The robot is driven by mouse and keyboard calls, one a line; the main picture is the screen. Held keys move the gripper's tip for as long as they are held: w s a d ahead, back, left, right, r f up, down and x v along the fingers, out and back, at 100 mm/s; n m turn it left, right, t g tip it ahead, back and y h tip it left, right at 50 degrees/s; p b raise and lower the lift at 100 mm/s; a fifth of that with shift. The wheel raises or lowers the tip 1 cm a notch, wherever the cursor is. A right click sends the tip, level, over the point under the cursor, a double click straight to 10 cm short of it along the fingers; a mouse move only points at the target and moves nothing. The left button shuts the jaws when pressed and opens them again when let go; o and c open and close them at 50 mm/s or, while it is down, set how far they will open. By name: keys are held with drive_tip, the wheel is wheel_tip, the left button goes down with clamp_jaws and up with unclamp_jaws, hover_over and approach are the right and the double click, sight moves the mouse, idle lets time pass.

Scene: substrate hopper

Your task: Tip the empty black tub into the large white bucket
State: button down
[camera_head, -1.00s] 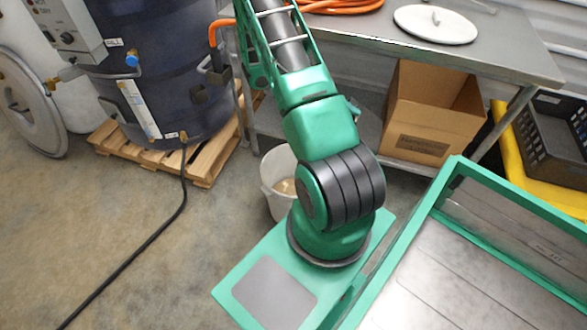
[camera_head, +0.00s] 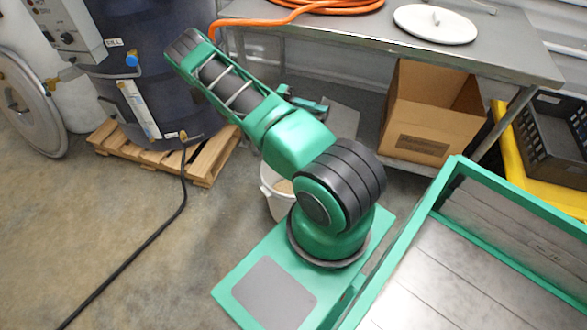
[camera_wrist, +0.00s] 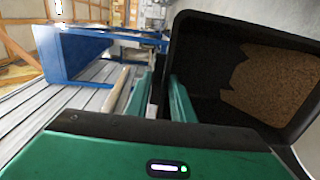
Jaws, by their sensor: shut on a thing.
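The white bucket (camera_head: 274,190) stands on the floor behind my arm's base, partly hidden by the arm. A little tan material shows inside it. The black tub (camera_wrist: 210,60) fills the right of the wrist view, its open inside facing the camera and tilted. A brown granular patch (camera_wrist: 270,85) shows inside it, so it does not look bare. My gripper (camera_wrist: 162,85) is shut on the tub's near wall, with one green finger outside and one inside. In the head view my arm hides the tub, so its place relative to the bucket cannot be told.
A metal table (camera_head: 395,42) with an orange hose and a white lid (camera_head: 436,23) stands behind. A cardboard box (camera_head: 432,110) is under it. A dark drum (camera_head: 160,85) stands on a pallet (camera_head: 165,160) at left. A green-rimmed bin (camera_head: 440,195) lies at right. A black cable crosses the floor.

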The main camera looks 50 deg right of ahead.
drive_tip(key=w+a+f+g, duration=0.1)
drive_tip(key=w+a+g, duration=0.1)
drive_tip(key=w, duration=0.3)
drive_tip(key=shift+w+a+h, duration=0.2)
drive_tip(key=shift+w+h, duration=0.05)
drive_tip(key=shift+h, duration=0.15)
idle(0.4)
drive_tip(key=shift+w, duration=0.15)
idle(1.3)
drive_tip(key=shift+w+a+f+g+h, duration=0.2)
drive_tip(key=shift+w+a+g, duration=0.2)
drive_tip(key=shift+w, duration=0.4)
drive_tip(key=shift+w+a+f+g+h, duration=0.2)
drive_tip(key=shift+w+a+g, duration=0.15)
drive_tip(key=shift+w, duration=0.4)
drive_tip(key=shift+w+a, duration=0.1)
